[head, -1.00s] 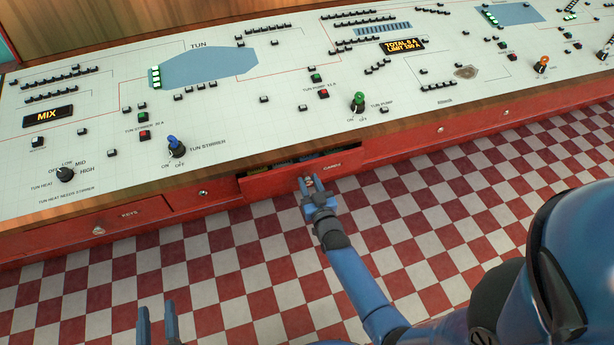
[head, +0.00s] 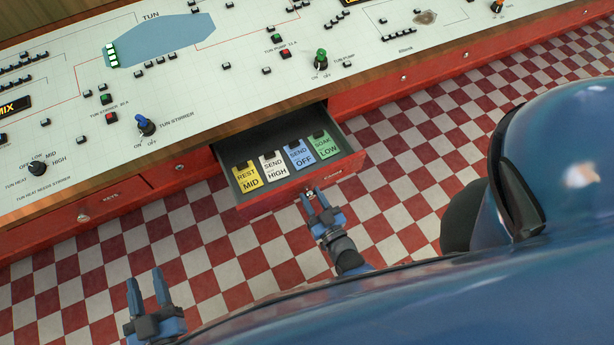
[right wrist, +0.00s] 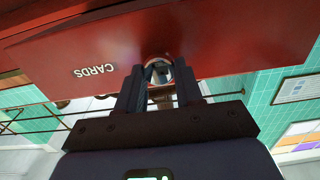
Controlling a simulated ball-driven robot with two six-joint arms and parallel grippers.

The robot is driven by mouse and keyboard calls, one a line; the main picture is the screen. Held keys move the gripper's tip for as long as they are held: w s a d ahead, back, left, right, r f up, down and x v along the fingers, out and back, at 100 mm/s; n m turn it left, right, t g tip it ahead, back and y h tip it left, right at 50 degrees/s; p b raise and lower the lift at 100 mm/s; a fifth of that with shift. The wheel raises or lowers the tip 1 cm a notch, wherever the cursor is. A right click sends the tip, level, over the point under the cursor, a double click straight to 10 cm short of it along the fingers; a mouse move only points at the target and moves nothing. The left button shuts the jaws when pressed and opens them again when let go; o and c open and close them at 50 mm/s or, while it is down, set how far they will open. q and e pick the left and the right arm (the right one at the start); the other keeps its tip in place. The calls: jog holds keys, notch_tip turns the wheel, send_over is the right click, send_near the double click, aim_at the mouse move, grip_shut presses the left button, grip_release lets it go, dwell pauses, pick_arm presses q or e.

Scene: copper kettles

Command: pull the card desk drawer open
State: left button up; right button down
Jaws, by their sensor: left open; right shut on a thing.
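The red card drawer (head: 268,203) stands well out from the desk in the head view. Inside it lie a yellow card (head: 247,177), a white card (head: 274,166), a blue card (head: 299,155) and a green card (head: 323,146). The drawer's front (right wrist: 200,45), lettered CARDS, fills the top of the right wrist view. My right gripper (head: 315,195) is shut on the drawer's small round knob (right wrist: 158,62); the fingers hide part of it. My left gripper (head: 147,292) is open and empty, over the checkered floor at lower left.
The desk top (head: 210,95) carries knobs, including a blue one (head: 145,124) and a green one (head: 321,60). The shut KEYS drawer (head: 95,207) is at left. Checkered floor (head: 215,260) lies in front of the desk.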

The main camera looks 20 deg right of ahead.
jog(key=shift+s, duration=0.3)
jog(key=c, duration=0.8)
grip_release()
